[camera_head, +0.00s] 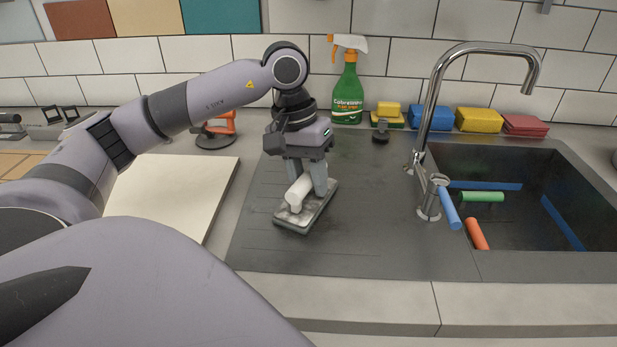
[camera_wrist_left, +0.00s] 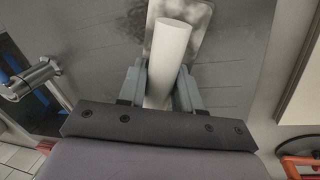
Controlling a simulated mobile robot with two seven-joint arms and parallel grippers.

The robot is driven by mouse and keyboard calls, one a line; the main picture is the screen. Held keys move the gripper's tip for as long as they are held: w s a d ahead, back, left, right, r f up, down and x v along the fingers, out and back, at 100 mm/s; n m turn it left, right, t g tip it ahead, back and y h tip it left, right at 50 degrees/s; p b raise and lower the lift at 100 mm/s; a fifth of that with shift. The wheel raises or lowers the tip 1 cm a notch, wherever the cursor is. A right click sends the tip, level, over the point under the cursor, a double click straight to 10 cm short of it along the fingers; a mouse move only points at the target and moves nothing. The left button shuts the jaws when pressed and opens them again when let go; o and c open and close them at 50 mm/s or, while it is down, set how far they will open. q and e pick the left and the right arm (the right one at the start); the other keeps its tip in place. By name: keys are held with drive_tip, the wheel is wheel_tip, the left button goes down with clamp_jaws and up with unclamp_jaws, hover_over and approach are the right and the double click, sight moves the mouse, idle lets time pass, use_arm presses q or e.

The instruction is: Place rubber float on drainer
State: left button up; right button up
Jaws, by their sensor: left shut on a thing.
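The rubber float (camera_head: 306,212) is a flat dark-edged block with a stained pale top and a white handle. It lies on, or very close to, the dark ribbed drainer (camera_head: 370,235) left of the sink. My left gripper (camera_head: 306,185) is over it from above, shut on the white handle. In the left wrist view, the float's white handle (camera_wrist_left: 168,60) runs between the two fingers of the left gripper (camera_wrist_left: 160,90). The float's underside is hidden, so I cannot tell full contact with the drainer. My right gripper is not in view.
The sink (camera_head: 520,215) with colored rolls and a chrome faucet (camera_head: 432,110) is to the right. A green spray bottle (camera_head: 348,95) and sponges (camera_head: 479,119) stand along the back. A pale board (camera_head: 175,190) lies left. The drainer's front is clear.

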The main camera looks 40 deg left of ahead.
use_arm(q)
drive_tip(key=shift+f+b, duration=0.2)
drive_tip(key=shift+b, duration=0.1)
drive_tip(key=o, duration=1)
drive_tip(key=shift+r, duration=0.1)
wheel_tip(320, 180, up, 12)
drive_tip(key=a+p, duration=0.2)
drive_tip(key=shift+s+a, duration=0.15)
drive_tip(key=shift+s, duration=0.25)
